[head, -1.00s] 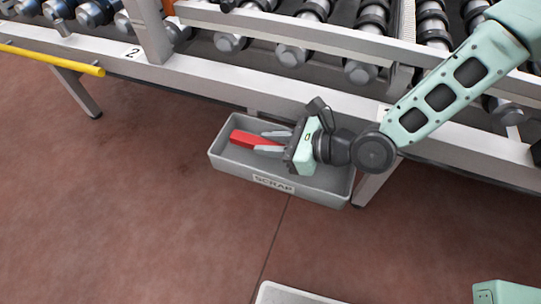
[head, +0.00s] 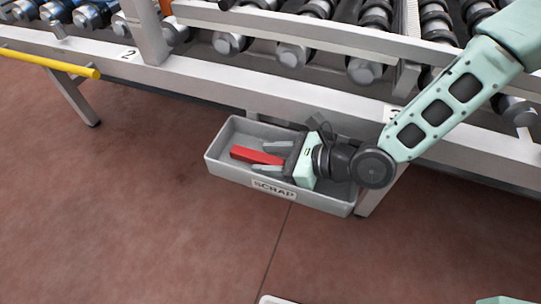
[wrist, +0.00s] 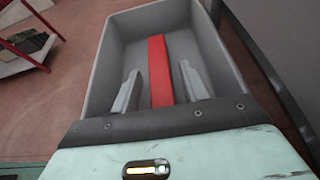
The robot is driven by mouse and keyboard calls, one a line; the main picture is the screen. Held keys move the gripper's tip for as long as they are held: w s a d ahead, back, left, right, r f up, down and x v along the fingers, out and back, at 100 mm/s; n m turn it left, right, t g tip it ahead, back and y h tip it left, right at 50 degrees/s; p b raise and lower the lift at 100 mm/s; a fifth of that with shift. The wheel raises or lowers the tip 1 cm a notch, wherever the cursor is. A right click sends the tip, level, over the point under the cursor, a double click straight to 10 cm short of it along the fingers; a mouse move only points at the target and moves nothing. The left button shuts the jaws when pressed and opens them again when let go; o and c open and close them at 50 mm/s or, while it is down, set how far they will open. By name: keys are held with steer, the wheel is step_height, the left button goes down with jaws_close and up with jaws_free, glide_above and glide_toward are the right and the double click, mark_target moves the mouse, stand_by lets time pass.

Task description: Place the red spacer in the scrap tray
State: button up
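The red spacer (head: 250,154) is a long red bar inside the grey scrap tray (head: 222,172), which has a SCRAP label on its front wall. The bar appears to lie on the tray floor. My gripper (head: 261,157) reaches into the tray from the right, its fingers on either side of the bar. In the wrist view the spacer (wrist: 158,60) runs between the fingers with a clear gap on both sides, so my gripper (wrist: 160,70) is open. The near end of the bar is hidden behind the gripper body.
The conveyor frame (head: 230,82) with rollers runs behind and above the tray. A frame leg (head: 379,195) stands at the tray's right end. A yellow bar (head: 50,62) is at the far left. The red-brown floor in front is mostly clear.

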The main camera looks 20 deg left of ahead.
steer(key=shift+r, duration=0.15)
steer(key=p+v, duration=0.4)
steer(key=v, duration=0.2)
steer(key=shift+r, duration=0.25)
steer(key=shift+s+d+p, duration=0.1)
steer(key=shift+d+p, duration=0.4)
steer(key=shift+d, duration=0.15)
steer(key=shift+r, duration=0.1)
